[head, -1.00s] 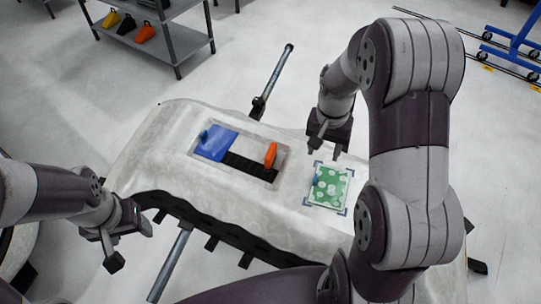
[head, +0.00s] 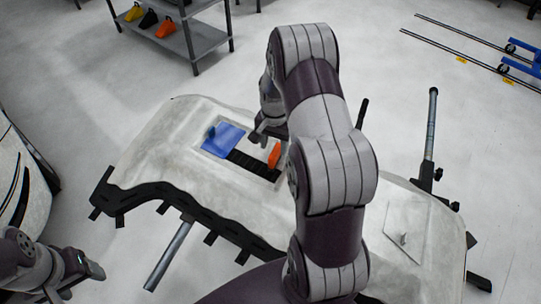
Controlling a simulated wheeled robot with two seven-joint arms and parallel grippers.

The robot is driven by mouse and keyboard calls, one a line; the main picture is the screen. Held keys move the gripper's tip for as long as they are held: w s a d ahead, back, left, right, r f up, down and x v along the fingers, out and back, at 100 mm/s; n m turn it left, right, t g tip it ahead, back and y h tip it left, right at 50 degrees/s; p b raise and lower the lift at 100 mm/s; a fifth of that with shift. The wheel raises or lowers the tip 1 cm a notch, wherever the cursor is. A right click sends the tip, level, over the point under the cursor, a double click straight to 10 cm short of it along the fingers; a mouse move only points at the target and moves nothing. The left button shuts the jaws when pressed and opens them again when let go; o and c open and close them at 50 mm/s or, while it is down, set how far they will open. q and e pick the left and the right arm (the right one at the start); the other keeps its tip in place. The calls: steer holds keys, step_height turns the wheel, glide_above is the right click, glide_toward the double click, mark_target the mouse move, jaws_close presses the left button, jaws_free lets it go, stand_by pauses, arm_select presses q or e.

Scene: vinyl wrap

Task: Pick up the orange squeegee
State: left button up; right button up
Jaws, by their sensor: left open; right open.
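The orange squeegee (head: 274,156) stands at the right end of the recessed slot in the pale bumper-like panel (head: 165,150). My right gripper (head: 267,139) is open, just above and behind the squeegee in the picture. I cannot tell whether its fingers touch the squeegee, and my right arm covers the area to its right. My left gripper (head: 88,284) is open and empty at the bottom left, well away from the squeegee.
A blue piece (head: 222,140) lies at the slot's left end beside a black strip (head: 253,163). A grey shelf (head: 185,38) with wedge-shaped items stands at the back left. A blue wheeled frame (head: 520,60) is at the far right.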

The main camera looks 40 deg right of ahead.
mark_target(274, 152)
step_height(274, 152, down, 7)
steer(key=shift+r+p, duration=0.2)
steer(key=shift+p, duration=0.2)
steer(key=shift+s+r, duration=0.1)
jaws_close()
steer(key=shift+r, duration=0.1)
steer(key=shift+r, duration=0.35)
steer(key=r, duration=0.2)
steer(key=s+r, duration=0.1)
steer(key=shift+d+r+b, duration=0.15)
steer(key=shift+r+b, duration=0.2)
steer(key=shift+r, duration=0.05)
steer(key=s+d+r, duration=0.3)
steer(key=s+r, duration=0.3)
steer(key=s, duration=0.4)
steer(key=shift+r+b, duration=0.15)
steer(key=shift+b, duration=0.2)
steer(key=c, duration=1)
jaws_free()
